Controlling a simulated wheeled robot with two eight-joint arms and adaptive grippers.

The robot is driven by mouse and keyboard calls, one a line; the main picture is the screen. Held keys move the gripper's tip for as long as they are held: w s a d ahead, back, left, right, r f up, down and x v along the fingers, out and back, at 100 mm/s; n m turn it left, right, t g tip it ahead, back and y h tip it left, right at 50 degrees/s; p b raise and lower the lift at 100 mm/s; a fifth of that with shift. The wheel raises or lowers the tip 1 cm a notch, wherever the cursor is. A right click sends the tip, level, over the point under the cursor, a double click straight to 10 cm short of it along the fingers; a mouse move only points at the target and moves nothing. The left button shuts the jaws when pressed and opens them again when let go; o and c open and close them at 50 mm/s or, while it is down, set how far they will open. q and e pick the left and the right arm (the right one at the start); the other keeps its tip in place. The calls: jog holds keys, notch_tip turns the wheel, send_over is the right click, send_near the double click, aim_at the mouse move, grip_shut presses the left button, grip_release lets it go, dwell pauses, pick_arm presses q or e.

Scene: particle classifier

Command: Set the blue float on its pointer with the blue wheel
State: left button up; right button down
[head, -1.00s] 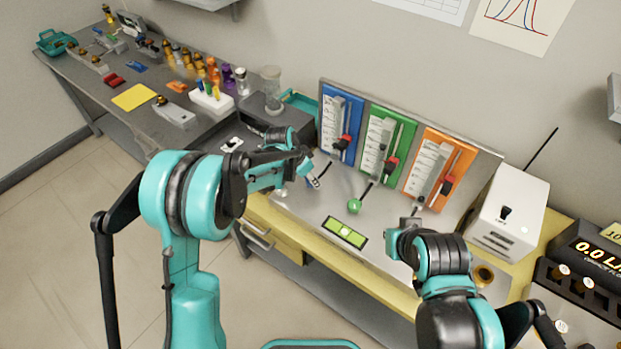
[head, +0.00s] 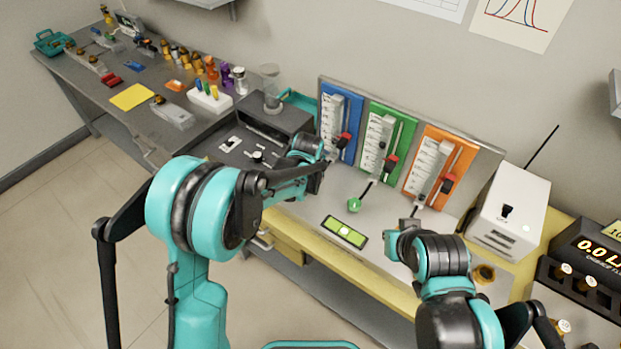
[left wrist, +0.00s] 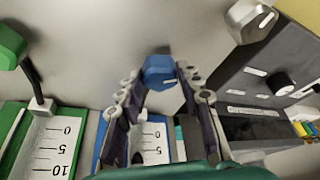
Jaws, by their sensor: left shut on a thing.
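The blue panel (head: 340,118) with its white scale stands left of the green and orange panels. A red-and-black pointer (head: 344,138) sits low on its right side. I cannot make out the float. In the left wrist view, the faceted blue wheel (left wrist: 157,74) is between the fingertips of my left gripper (left wrist: 159,86), which is shut on it. In the head view, my left arm hides the wheel and fingertips. The blue scale also shows in the left wrist view (left wrist: 152,141), partly behind the gripper. My right gripper (head: 404,226) is by the orange panel's stem; its fingers are unclear.
The green panel (head: 380,145) has a green wheel (head: 354,204) in front. The orange panel (head: 437,168) is to its right. A green level (head: 345,231) lies near the bench's front edge. A white box (head: 508,212) stands right; a dark unit (head: 262,140) stands left.

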pick_arm(q)
jog(key=n+y, duration=0.1)
jog(key=n, duration=0.2)
jog(key=n+y, duration=0.1)
jog(key=n, duration=0.2)
jog(key=shift+d+g, duration=0.2)
jog(key=shift+g, duration=0.1)
jog(key=shift+n+y, duration=0.3)
jog(key=shift+n, duration=0.1)
jog(key=o, duration=1.1)
jog(key=shift+o, duration=0.2)
jog(key=shift+r, duration=0.1)
jog(key=v, duration=1.1)
jog(key=shift+r, duration=0.4)
jog(key=shift+s, duration=0.15)
